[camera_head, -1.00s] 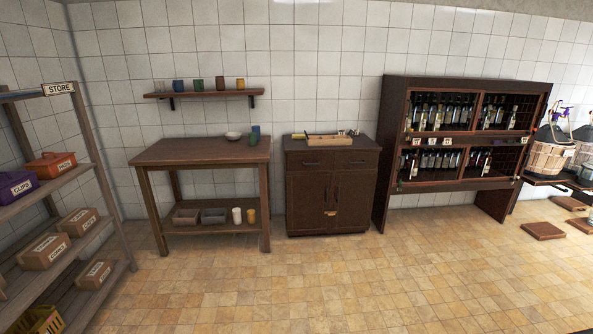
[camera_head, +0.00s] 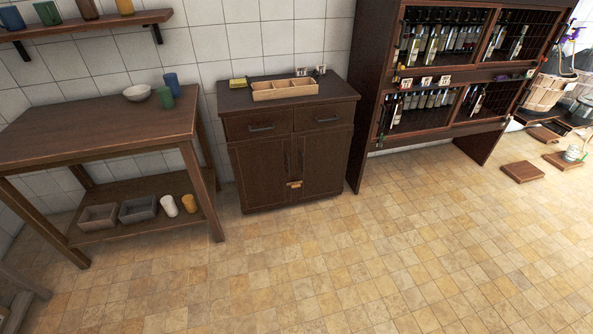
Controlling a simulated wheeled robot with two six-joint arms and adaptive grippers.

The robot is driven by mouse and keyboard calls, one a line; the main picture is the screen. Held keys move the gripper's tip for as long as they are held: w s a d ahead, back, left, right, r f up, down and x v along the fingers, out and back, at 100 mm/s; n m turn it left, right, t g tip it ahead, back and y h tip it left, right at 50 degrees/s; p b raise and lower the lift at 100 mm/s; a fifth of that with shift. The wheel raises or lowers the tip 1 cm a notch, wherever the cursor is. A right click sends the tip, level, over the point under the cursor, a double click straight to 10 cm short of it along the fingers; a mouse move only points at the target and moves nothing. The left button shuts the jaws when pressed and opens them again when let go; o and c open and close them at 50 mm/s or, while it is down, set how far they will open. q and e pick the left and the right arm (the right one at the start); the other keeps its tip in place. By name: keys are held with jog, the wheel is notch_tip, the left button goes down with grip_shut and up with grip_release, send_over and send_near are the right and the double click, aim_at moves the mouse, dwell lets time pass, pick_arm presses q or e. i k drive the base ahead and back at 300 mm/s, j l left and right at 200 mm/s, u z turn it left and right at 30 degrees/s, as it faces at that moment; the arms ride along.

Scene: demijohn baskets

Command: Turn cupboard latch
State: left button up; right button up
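The dark wooden cupboard (camera_head: 268,168) stands against the tiled wall, near the middle of the camera_head view. It has two drawers above two doors, and both doors look shut. A small orange-brown latch (camera_head: 295,184) sits low at the seam between the doors, below the two upright handles. It looks about level, but it is too small to tell its exact position. Neither of my grippers shows in this view.
A wooden table (camera_head: 100,137) stands left of the cupboard, with a lower shelf holding bins. A bottle rack (camera_head: 360,115) stands close on the right. A divided tray (camera_head: 285,89) lies on the cupboard top. The tiled floor (camera_head: 330,260) in front is clear.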

aim_at(295, 184)
jog(key=i+j, duration=0.25)
jog(key=i, duration=0.2)
jog(key=i+j+z, duration=0.1)
jog(key=i, duration=0.4)
jog(key=i+j, duration=0.65)
jog(key=i, duration=0.25)
jog(key=z, duration=0.05)
